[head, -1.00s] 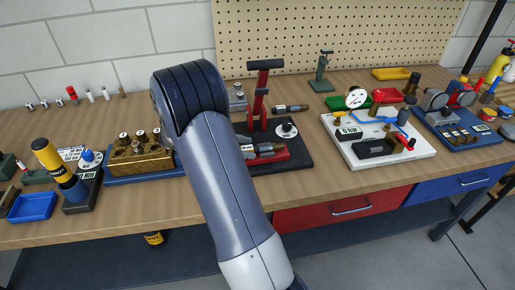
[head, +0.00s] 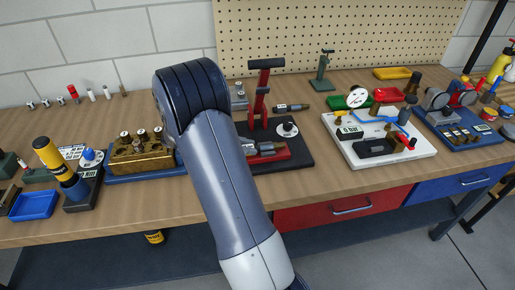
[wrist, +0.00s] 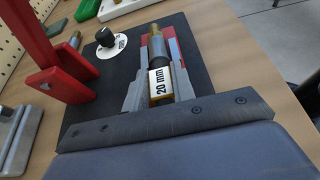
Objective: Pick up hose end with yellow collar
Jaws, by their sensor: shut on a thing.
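In the wrist view, a hose end (wrist: 156,52) with a brass tip, a dark body and a white "20 mm" label lies between the fingers of my gripper (wrist: 158,62). A thin yellow edge shows beside the label. The grey fingers are shut on it from both sides. A red block (wrist: 172,48) shows just beside the fingers, over a black base plate (wrist: 88,82). I cannot tell whether the hose end touches the red block. In the head view, my arm hides most of the gripper, and part of the hose end shows just right of the arm.
A red upright press (head: 262,95) stands behind on the same black base, next to a black knob on a white dial (head: 287,130). A brass block with fittings (head: 140,158) stands left of my arm. A white board (head: 385,140) with gauges lies to the right.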

